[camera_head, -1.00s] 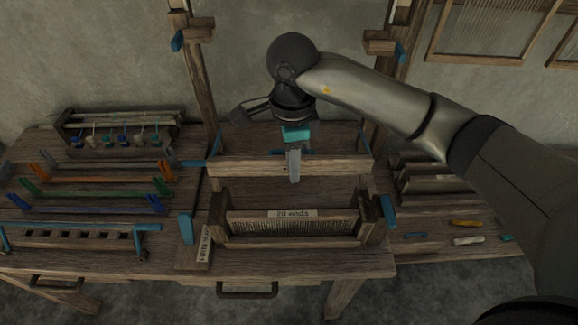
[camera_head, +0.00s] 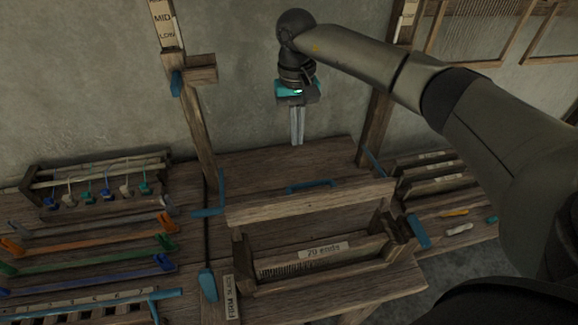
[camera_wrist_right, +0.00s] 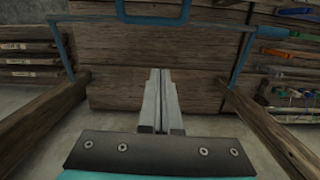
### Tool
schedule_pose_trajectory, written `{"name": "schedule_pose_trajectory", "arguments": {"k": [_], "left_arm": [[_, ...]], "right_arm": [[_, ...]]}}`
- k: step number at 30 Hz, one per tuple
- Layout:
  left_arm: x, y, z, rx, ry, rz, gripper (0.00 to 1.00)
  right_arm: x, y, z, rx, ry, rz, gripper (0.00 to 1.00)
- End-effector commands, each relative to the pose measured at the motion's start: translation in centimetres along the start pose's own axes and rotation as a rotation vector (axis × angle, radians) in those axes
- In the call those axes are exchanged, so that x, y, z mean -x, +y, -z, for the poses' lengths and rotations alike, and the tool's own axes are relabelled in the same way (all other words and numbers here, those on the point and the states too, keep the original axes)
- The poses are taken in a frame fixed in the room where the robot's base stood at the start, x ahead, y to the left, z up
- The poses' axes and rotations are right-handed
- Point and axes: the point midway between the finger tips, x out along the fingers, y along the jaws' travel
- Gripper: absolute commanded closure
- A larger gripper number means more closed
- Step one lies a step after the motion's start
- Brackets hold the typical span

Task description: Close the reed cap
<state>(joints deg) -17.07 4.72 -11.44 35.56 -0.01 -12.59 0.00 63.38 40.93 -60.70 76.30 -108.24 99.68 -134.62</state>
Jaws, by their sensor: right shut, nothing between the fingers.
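The reed cap appears to be the wooden crossbeam (camera_head: 305,204) with a blue handle (camera_head: 310,185) on its far side. It lies behind the slotted reed (camera_head: 285,268), which sits in a wooden frame under a "20 ends" label (camera_head: 324,251). I cannot tell whether the beam touches the frame. My right gripper (camera_head: 297,142) is shut and empty, pointing down beyond the beam and apart from it. In the wrist view the shut fingers (camera_wrist_right: 161,75) hang over wooden boards, with the blue handle (camera_wrist_right: 153,12) at the top edge. My left gripper is not in view.
Loom posts (camera_head: 196,125) rise on both sides of the gripper. A blue lever (camera_head: 208,285) stands left of the reed and another blue piece (camera_head: 417,232) right of it. Racks with coloured bars (camera_head: 90,250) fill the left.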

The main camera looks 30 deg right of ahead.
Motion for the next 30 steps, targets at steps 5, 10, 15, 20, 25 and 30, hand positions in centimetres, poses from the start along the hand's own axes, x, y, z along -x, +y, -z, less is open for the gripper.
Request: {"name": "schedule_pose_trajectory", "arguments": {"k": [5,10,15,20,25,30], "left_arm": [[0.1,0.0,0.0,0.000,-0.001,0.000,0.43],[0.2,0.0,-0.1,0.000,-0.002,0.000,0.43],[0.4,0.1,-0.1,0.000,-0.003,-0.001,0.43],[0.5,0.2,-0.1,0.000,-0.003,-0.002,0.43],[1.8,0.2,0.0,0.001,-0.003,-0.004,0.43],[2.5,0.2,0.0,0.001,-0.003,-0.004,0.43]], "right_arm": [[-0.5,0.3,0.2,0.040,-0.002,0.002,1.00],[-3.0,0.3,0.1,0.040,-0.006,0.001,1.00],[-6.7,0.2,0.1,0.038,-0.007,0.002,1.00],[-10.3,0.2,0.0,0.038,-0.006,0.002,1.00],[-9.2,0.4,-1.7,0.042,-0.002,0.002,1.00],[-8.7,0.4,-2.9,0.040,-0.001,0.002,1.00]]}}
